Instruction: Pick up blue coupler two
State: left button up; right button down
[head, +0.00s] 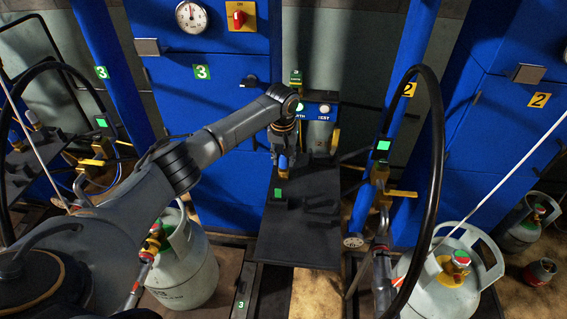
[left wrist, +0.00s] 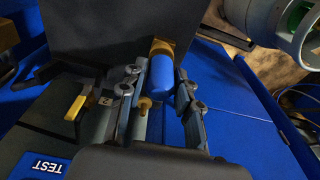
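A small blue coupler (head: 283,163) with brass ends shows under my left gripper (head: 284,150), above a dark platform. No number on it can be read. In the left wrist view the coupler (left wrist: 162,78) lies between the two fingers of my left gripper (left wrist: 163,85). My right gripper is not in view.
The dark platform (head: 300,238) carries a small green-marked block (head: 279,194). A TEST panel (head: 325,112) stands behind my gripper. A black hose loop (head: 440,140) rises at right. Grey gas bottles (head: 188,272) (head: 440,292) stand on both sides. Blue cabinets close off the back.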

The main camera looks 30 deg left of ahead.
pick_arm(q)
grip_shut()
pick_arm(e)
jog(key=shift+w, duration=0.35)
pick_arm(q)
jog(key=shift+r, duration=0.1)
jog(key=shift+w+r, duration=0.1)
jog(key=shift+r, duration=0.3)
notch_tip(320, 180, up, 2)
jog(key=shift+r, duration=0.25)
jog(key=s+d+r, duration=0.3)
jog(key=s+r, duration=0.1)
jog(key=s, duration=0.2)
jog(key=s+d+r, duration=0.2)
jog(key=s+r, duration=0.3)
jog(key=s, duration=0.2)
jog(key=shift+d+r, duration=0.3)
jog(key=shift+d, duration=0.1)
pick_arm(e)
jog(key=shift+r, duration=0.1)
